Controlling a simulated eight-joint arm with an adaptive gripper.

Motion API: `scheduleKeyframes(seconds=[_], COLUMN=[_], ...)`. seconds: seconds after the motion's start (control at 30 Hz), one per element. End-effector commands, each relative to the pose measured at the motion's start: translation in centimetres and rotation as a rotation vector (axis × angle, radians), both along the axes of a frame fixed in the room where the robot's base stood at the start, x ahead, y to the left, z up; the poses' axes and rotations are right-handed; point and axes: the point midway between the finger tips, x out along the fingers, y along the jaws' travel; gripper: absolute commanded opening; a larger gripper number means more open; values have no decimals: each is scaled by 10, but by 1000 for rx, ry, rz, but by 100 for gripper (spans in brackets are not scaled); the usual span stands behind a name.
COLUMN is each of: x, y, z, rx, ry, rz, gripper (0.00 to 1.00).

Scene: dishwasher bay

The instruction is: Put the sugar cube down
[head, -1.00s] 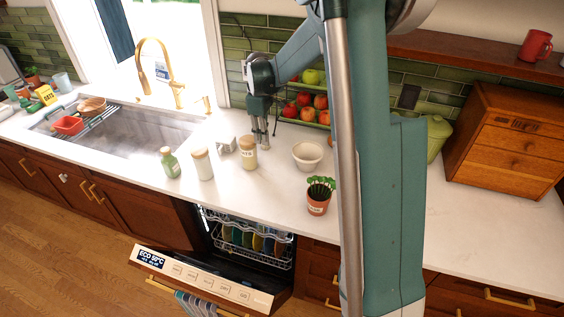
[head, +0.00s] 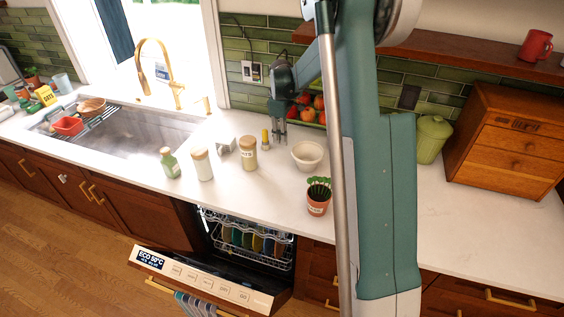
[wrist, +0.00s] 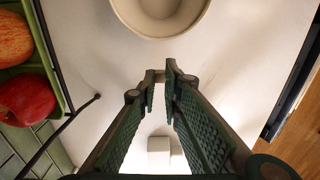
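My gripper (head: 278,142) is above the counter (head: 455,225), left of the white bowl (head: 308,155). The wrist view shows its two textured fingers (wrist: 161,76) apart, with a narrow gap and nothing held at the tips. Small pale block shapes (wrist: 158,151) show between the fingers low in the wrist view, seemingly on the counter. I cannot tell whether one is the sugar cube. No sugar cube can be made out in the head view.
A yellow-topped shaker (head: 265,139) stands just left of my gripper. Lidded jars (head: 202,165) stand further left, and a potted plant (head: 318,198) in front of the bowl. Apples (wrist: 27,98) lie in a green rack behind. The dishwasher door (head: 205,280) hangs open below.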

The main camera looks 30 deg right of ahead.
Motion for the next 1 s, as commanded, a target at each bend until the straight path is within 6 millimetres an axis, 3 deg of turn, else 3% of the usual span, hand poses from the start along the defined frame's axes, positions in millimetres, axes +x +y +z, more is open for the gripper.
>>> scheduleKeyframes(seconds=[0.43, 0.8, 1.0], x=[0, 1, 0], y=[0, 0, 0], z=[-5, -51, -63], rx=[0, 0, 0], ry=[0, 0, 0], rz=[0, 0, 0], gripper=[6, 6, 5])
